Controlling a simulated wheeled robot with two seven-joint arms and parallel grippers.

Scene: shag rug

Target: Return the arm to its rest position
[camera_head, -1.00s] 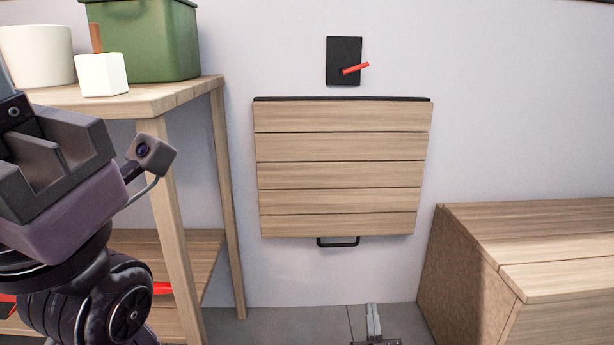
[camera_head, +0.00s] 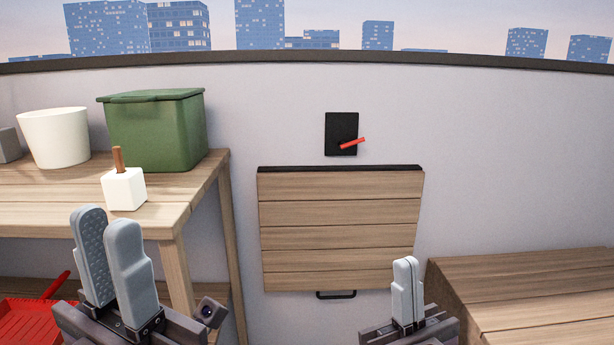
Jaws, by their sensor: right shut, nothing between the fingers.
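My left gripper (camera_head: 107,222) is at the lower left in the head view, fingers pointing up. Its two grey fingers stand apart with nothing between them, and a textured inner pad shows. It is in front of the wooden shelf table. My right gripper (camera_head: 405,262) is at the lower middle right, fingers pointing up and pressed together, empty. It overlaps the lower right part of the slatted wooden wall panel (camera_head: 340,213) in the picture and appears apart from it. My arms behind the grippers are mostly out of view.
The shelf table (camera_head: 50,215) at left bears a white pot (camera_head: 55,138), a green bin (camera_head: 155,132) and a white cube (camera_head: 124,190) with a brown stick. A red dustpan (camera_head: 30,322) is below. The wall has a red lever (camera_head: 351,143). A wooden bench (camera_head: 530,290) stands right.

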